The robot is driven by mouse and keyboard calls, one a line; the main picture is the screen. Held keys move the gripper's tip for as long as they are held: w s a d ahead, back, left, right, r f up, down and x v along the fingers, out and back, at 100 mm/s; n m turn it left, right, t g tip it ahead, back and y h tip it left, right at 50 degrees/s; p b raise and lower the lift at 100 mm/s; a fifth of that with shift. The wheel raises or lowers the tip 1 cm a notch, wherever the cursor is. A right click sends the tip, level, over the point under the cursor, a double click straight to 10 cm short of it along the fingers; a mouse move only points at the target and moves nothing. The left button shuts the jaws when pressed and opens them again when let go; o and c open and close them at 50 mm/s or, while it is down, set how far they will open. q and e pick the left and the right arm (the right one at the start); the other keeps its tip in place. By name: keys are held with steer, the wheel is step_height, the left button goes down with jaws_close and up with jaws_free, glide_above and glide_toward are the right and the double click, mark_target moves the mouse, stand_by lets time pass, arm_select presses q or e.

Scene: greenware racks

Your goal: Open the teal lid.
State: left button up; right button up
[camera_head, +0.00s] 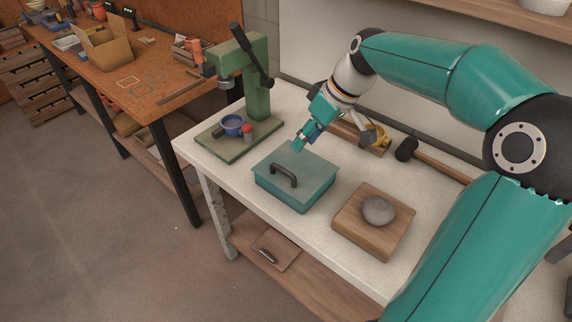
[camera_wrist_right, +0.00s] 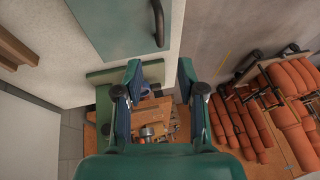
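The teal lid (camera_head: 312,172) lies flat and shut on a teal box (camera_head: 272,196) in the middle of the pale table. A dark arched handle (camera_head: 284,174) stands on the lid. In the wrist view the lid (camera_wrist_right: 112,22) is at the top, with its handle (camera_wrist_right: 159,22) at the lid's right. My right gripper (camera_head: 305,138) is above the lid's back edge, apart from the handle. In the wrist view my right gripper (camera_wrist_right: 157,85) has its two fingers spread, with nothing between them. My left gripper is not in view.
A green press (camera_head: 257,92) with a blue bowl (camera_head: 232,125) stands left of the box. A wooden board (camera_head: 352,233) with a grey lump (camera_head: 378,210) is at right. A mallet (camera_head: 432,161) lies behind. Bare tabletop (camera_head: 330,207) separates box and board.

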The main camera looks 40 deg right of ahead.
mark_target(284, 169)
steer(key=x, duration=1)
steer(key=shift+w+a+f, duration=0.1)
steer(key=shift+f, duration=0.15)
jaws_close()
